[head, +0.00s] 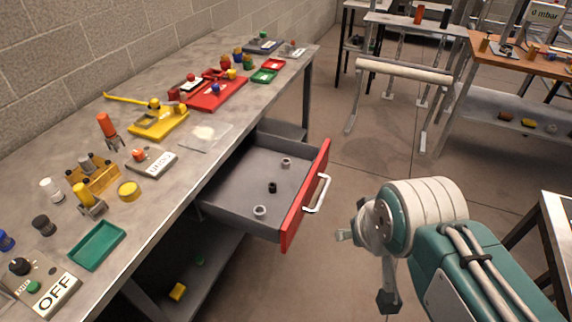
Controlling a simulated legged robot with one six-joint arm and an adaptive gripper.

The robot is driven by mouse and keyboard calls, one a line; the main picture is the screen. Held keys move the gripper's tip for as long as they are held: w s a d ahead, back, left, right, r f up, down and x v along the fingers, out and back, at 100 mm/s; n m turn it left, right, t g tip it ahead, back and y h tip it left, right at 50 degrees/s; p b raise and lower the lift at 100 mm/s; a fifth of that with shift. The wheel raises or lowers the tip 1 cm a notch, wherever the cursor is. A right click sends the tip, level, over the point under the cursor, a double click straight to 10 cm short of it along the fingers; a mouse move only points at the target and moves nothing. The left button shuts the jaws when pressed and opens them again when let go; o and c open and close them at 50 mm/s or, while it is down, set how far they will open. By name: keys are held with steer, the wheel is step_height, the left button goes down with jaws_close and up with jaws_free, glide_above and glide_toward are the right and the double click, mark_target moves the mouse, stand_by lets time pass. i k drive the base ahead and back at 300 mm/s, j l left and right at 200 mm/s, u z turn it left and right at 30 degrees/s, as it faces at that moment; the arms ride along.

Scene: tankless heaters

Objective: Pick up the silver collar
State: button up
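The open drawer (238,168) under the workbench holds three small ring-shaped pieces. One light grey, silver-looking ring (260,211) lies near the drawer's front left. Another grey ring (286,163) lies toward the far end, and a black piece (272,188) sits between them. I cannot tell from this view which grey ring is the silver collar. My gripper (366,268) is to the right of the drawer, outside its red front. Its fingers are spread apart with nothing between them.
The red drawer front (308,192) with its silver handle (318,194) stands between my gripper and the rings. The workbench (205,160) carries trays, fittings and an OFF-labelled box (48,290). A padded rail (405,70) and tables stand behind.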

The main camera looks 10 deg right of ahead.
mark_target(285, 162)
steer(key=i+u, duration=0.1)
steer(key=u, duration=0.7)
steer(key=i+l+u, duration=0.15)
steer(key=l+u, duration=0.15)
steer(key=i+l+u, duration=0.15)
steer(key=l+u, duration=0.15)
steer(key=l, duration=0.2)
steer(key=l+u, duration=0.25)
steer(key=l, duration=0.15)
steer(key=i+l+u, duration=0.1)
steer(key=l+u, duration=0.2)
steer(key=l, duration=1.55)
steer(key=i+u, duration=0.05)
steer(key=i, duration=0.05)
